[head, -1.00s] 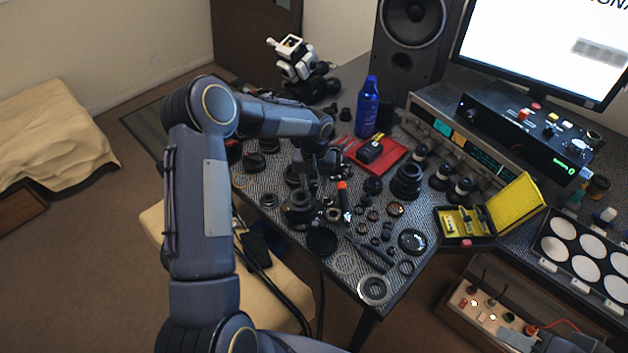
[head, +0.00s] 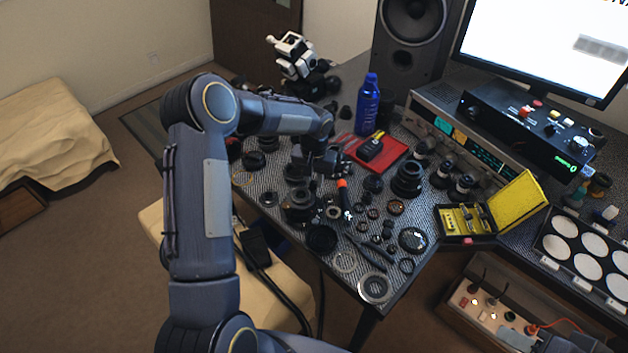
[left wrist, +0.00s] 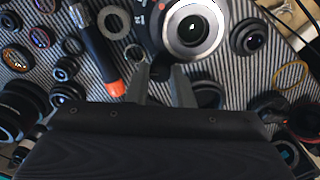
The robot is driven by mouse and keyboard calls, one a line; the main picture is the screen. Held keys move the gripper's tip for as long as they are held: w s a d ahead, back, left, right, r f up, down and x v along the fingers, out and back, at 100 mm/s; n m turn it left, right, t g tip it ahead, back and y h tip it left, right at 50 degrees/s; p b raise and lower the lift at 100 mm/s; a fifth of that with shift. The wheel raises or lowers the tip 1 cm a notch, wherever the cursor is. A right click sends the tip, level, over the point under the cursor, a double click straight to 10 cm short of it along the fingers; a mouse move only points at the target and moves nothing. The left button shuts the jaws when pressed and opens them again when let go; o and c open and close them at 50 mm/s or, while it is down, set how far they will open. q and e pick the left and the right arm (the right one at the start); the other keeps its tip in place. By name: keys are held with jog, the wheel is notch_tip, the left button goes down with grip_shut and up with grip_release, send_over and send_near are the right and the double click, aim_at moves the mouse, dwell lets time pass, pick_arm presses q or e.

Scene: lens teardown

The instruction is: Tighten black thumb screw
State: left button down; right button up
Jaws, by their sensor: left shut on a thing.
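My left gripper (head: 308,182) points down among the lens parts, just behind a dark lens body (head: 299,206). In the left wrist view its fingers (left wrist: 160,76) are shut on a small dark piece, the black thumb screw (left wrist: 160,72), which is mostly hidden between the fingertips. The screw sits at the near edge of the lens body, which shows a silver ring and dark centre in the left wrist view (left wrist: 192,28). I cannot tell how far the screw is threaded in. My right gripper is not in view.
An orange-tipped tool (head: 343,193) lies close beside the lens body. Several loose rings and lens parts crowd the patterned mat. A red tray (head: 394,160), a blue bottle (head: 368,106) and a yellow case (head: 515,203) stand farther right.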

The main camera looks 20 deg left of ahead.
aim_at(314, 183)
pick_arm(q)
jog(key=m+b, duration=0.1)
jog(key=m, duration=0.2)
jog(key=shift+m+b, duration=0.3)
jog(key=shift+m, duration=1)
jog(key=c, duration=1.3)
grip_release()
jog(key=shift+o, duration=0.2)
jog(key=shift+r+b, duration=0.35)
jog(key=shift+r, duration=3.6)
